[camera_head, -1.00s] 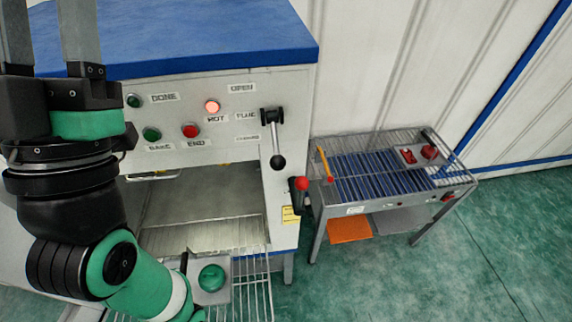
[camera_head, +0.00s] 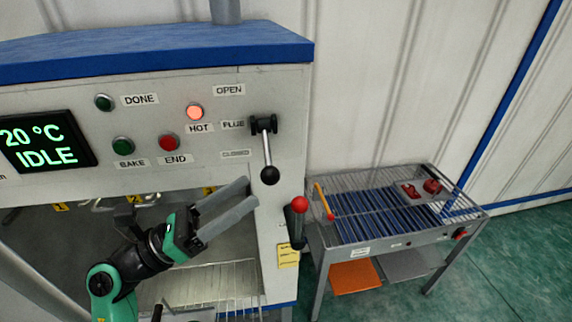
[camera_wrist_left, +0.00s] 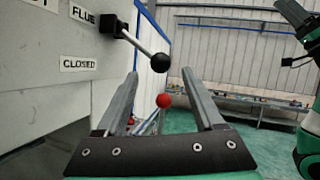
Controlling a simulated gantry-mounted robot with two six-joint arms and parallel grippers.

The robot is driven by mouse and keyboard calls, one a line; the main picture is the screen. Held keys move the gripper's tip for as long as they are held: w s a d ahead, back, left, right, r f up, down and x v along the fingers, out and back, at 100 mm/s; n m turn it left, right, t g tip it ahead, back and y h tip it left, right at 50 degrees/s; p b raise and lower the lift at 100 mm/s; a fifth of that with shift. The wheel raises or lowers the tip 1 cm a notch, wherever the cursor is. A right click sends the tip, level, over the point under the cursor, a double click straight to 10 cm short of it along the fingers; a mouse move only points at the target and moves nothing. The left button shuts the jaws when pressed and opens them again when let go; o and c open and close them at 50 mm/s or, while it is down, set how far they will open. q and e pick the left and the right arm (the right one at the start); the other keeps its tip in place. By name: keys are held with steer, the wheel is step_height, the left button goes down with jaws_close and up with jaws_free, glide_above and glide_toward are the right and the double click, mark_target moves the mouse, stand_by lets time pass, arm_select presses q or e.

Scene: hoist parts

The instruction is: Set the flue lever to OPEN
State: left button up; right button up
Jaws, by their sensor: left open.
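The flue lever (camera_head: 267,150) is a metal rod with a black ball on the oven's front right. It hangs down from its black pivot, pointing to the CLOSED end below the FLUE label (camera_head: 233,125). The OPEN label (camera_head: 229,90) is above. My left gripper (camera_head: 251,192) is open and empty, its fingers pointing right, just left of and slightly below the ball in the head view. In the left wrist view the lever's ball (camera_wrist_left: 160,62) appears between and a little beyond the fingertips (camera_wrist_left: 160,74); contact is not visible. Part of a green-black arm shows at that view's upper right.
A red-knobbed handle (camera_head: 297,207) stands just right of and below the lever. The oven display (camera_head: 45,143) reads 20 °C IDLE, and the lamp above HOT (camera_head: 195,112) glows. A wire-topped cart (camera_head: 387,250) stands to the right.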

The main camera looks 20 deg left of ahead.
mark_target(267, 151)
arm_select(q)
steer(key=p+x, duration=0.1)
steer(key=x, duration=0.8)
steer(key=shift+w, duration=0.15)
steer(key=shift+d+r, duration=0.1)
steer(key=shift+r, duration=0.05)
jaws_close()
steer(key=shift+r, duration=0.2)
stand_by(0.6)
